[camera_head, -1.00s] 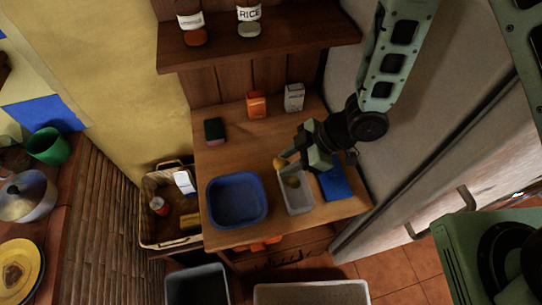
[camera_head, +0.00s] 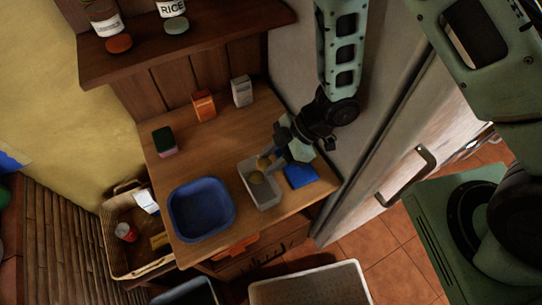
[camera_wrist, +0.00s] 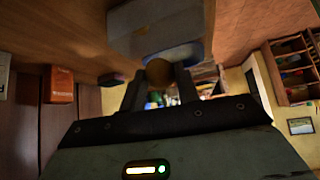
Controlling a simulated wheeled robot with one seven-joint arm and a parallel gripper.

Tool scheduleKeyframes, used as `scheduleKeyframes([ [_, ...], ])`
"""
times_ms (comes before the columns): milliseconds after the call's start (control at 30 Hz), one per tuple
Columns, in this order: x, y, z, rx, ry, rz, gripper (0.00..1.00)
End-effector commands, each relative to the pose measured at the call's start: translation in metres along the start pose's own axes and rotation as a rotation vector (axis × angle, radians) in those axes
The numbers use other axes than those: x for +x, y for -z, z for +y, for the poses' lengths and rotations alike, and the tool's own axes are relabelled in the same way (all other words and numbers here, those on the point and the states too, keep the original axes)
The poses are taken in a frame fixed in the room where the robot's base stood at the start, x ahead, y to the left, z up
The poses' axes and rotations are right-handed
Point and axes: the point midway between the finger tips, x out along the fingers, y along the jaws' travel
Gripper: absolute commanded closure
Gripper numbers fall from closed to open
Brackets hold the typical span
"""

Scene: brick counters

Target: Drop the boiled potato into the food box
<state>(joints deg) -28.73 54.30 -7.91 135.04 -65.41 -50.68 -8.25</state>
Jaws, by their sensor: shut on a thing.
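The boiled potato (camera_head: 264,162), a small yellow-brown lump, is held between the fingertips of my gripper (camera_head: 272,161). In the wrist view the potato (camera_wrist: 158,71) sits at the tips of the shut fingers (camera_wrist: 160,84). The food box (camera_head: 267,206) is a grey open tray on the wooden counter. My gripper is at its back rim, with the potato above or just at the rim; the exact height is unclear. A second yellowish lump (camera_head: 257,177) appears inside the box. The box (camera_wrist: 155,20) also shows beyond the potato in the wrist view.
A blue basin (camera_head: 174,215) stands left of the box and a flat blue item (camera_head: 300,177) lies right of it. A sponge (camera_head: 164,141), an orange carton (camera_head: 203,106) and a white carton (camera_head: 242,91) stand behind. A fridge borders the counter's right side.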

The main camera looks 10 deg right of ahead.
Motion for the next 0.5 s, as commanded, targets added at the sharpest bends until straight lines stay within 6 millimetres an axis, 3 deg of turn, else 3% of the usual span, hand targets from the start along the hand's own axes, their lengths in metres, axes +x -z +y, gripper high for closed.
scheduleKeyframes([
  [267, 0.0016, -0.0012, 0.0002, 0.000, 0.000, 0.000, 0.91],
  [300, 0.0016, -0.0013, 0.0002, 0.000, 0.000, 0.000, 0.60],
  [367, 0.0016, -0.0013, 0.0001, 0.000, 0.000, 0.000, 0.44],
  [500, 0.0016, -0.0013, 0.0001, 0.000, 0.000, 0.000, 0.43],
])
